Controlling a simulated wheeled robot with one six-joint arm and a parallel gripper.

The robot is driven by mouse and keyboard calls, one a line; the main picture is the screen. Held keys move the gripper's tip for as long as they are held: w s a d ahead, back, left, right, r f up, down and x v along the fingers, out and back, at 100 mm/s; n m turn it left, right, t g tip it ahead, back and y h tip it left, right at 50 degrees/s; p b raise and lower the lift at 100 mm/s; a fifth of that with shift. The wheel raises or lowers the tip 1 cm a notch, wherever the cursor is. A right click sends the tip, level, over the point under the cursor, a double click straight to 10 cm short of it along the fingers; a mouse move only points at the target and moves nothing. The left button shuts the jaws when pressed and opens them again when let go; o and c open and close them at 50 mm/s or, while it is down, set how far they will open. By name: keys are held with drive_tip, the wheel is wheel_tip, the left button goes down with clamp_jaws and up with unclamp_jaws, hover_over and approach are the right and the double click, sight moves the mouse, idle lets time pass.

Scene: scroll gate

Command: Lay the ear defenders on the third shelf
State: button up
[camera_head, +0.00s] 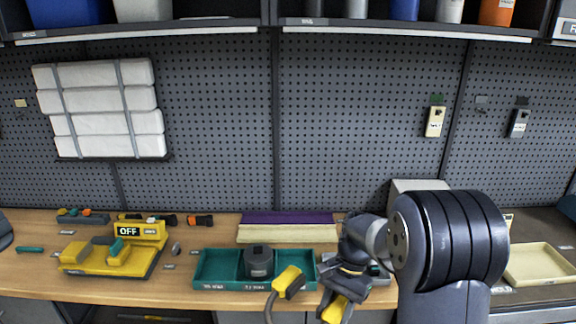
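The ear defenders show as two yellow-and-dark cups, one (290,281) left of my gripper and one right below it, with a grey band curving down out of the frame. They hang in the air before the bench's front edge. My gripper (342,290) reaches down-left from my arm and looks closed on the right-hand cup; the fingertips are partly hidden. Two upper shelf sections show along the top, a left shelf (140,35) and a right shelf (400,30). I cannot tell which shelf is the third.
The pegboard (350,120) stands behind. Bottles and bins occupy the upper shelves. My arm hides part of the bench.

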drive_tip(key=w+d+f+n+h+b, duration=0.1)
drive_tip(key=f+b, duration=0.4)
drive_tip(key=f, duration=0.5)
drive_tip(key=w+d+f+n+h+b, duration=0.1)
drive_tip(key=d+f+n+b, duration=0.2)
drive_tip(key=f, duration=0.8)
drive_tip(key=n+b, duration=0.2)
drive_tip(key=n, duration=0.1)
drive_tip(key=shift+w+d+n+g+h, duration=0.2)
drive_tip(key=shift+w+n+g+h, duration=0.1)
drive_tip(key=shift+g+h, duration=0.1)
